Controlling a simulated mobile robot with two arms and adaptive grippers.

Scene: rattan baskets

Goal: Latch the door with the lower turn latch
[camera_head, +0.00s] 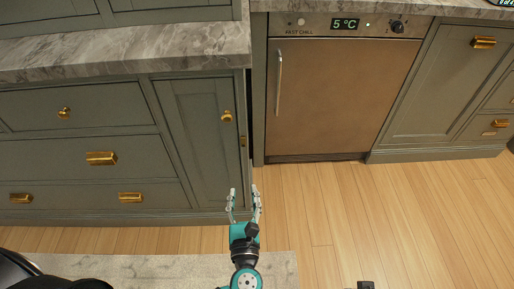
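The narrow green cabinet door (195,150) stands left of centre and looks flush with its frame. A round brass knob (227,116) sits near its upper right edge. A small brass piece (243,141) sits lower, at the door's right edge; it may be a turn latch, but it is too small to tell its position. My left gripper (244,191) points away from me, below and near the door's lower right corner. Its two fingers are apart with nothing between them. My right gripper does not show.
A chill appliance (340,95) with a brown front and a vertical handle (278,83) stands right of the door. Drawers (75,110) lie to the left, under a marble counter (130,50). The wooden floor (400,220) is clear; a pale rug (170,268) lies near me.

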